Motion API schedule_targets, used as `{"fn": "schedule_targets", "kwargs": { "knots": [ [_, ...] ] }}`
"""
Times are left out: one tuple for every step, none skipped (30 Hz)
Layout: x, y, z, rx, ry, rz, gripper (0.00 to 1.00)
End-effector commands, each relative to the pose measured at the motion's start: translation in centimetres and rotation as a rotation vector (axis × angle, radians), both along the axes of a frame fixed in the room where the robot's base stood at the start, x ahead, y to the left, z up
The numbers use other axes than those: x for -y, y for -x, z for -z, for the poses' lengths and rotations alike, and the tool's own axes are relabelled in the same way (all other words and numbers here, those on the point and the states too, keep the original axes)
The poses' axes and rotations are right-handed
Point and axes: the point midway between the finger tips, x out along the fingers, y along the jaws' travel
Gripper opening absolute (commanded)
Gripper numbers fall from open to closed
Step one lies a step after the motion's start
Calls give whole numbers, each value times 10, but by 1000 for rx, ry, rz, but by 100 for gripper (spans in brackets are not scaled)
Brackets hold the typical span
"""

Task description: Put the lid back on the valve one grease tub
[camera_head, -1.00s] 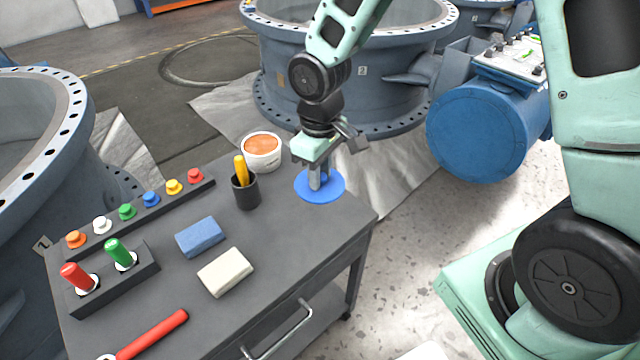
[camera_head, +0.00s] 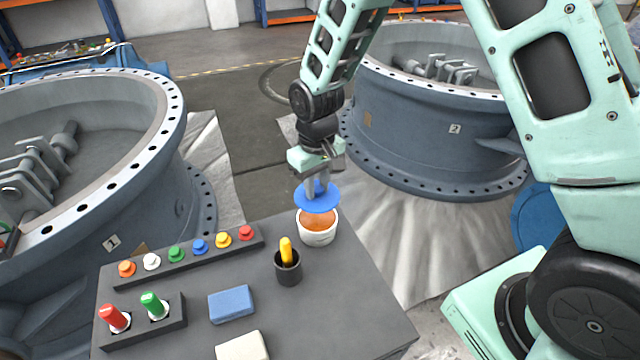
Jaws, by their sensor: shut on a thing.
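The grease tub (camera_head: 317,238) is a white round tub with orange grease showing inside. It stands open near the far edge of the dark cart top (camera_head: 345,315). My gripper (camera_head: 317,190) is shut on the blue round lid (camera_head: 303,203). It holds the lid roughly level above the tub's far side. Part of the orange grease shows below the lid's near edge. The lid appears apart from the tub; the exact gap is hard to tell.
A black cup (camera_head: 288,269) with a yellow-handled tool stands just in front of the tub. A rack of coloured knobs (camera_head: 190,256), a blue block (camera_head: 231,304) and a white block (camera_head: 243,346) lie nearer. Large valves (camera_head: 440,140) stand beyond. The cart's right side is clear.

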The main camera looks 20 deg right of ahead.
Motion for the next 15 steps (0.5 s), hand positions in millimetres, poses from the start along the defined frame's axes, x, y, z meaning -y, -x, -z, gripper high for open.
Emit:
{"fn": "schedule_targets", "kwargs": {
  "knots": [
    [0, 0, 2, 0, 0, 1, 4],
    [0, 0, 3, 0, 0, 1, 4],
    [0, 0, 5, 0, 0, 1, 4],
    [0, 0, 7, 0, 0, 1, 4],
    [0, 0, 8, 0, 0, 1, 4],
    [0, 0, 11, 0, 0, 1, 4],
    [0, 0, 13, 0, 0, 1, 4],
    [0, 0, 15, 0, 0, 1, 4],
    [0, 0, 19, 0, 0, 1, 4],
    [0, 0, 21, 0, 0, 1, 4],
    [0, 0, 24, 0, 0, 1, 4],
    [0, 0, 28, 0, 0, 1, 4],
    [0, 0, 31, 0, 0, 1, 4],
    [0, 0, 34, 0, 0, 0, 4],
    [0, 0, 38, 0, 0, 0, 4]
  ]
}}
